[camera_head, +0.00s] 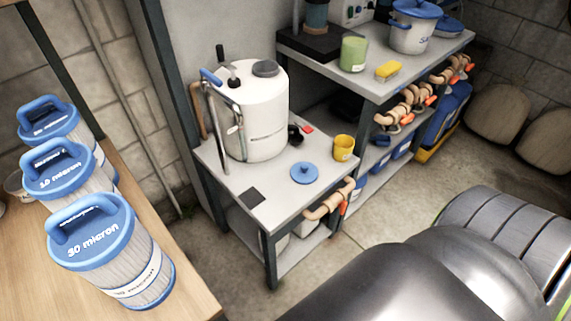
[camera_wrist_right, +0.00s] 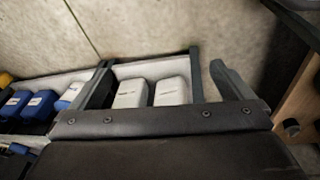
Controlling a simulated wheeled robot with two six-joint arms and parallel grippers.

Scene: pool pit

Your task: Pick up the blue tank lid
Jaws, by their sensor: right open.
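The blue tank lid (camera_head: 305,173) is a small round blue disc with a knob. It lies flat on the grey low table (camera_head: 268,208), in front of a white tank (camera_head: 264,125) with a grey cap. In the right wrist view my right gripper (camera_wrist_right: 160,68) is open, with its two fingers spread wide and nothing between them. The lid does not show in that view. My left gripper is in neither view.
Orange-handled pipe valves (camera_head: 330,201) stick out from the table's right edge. Blue-topped filter cartridges (camera_head: 92,232) stand at left. White boxes (camera_wrist_right: 171,91) show beyond my right gripper.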

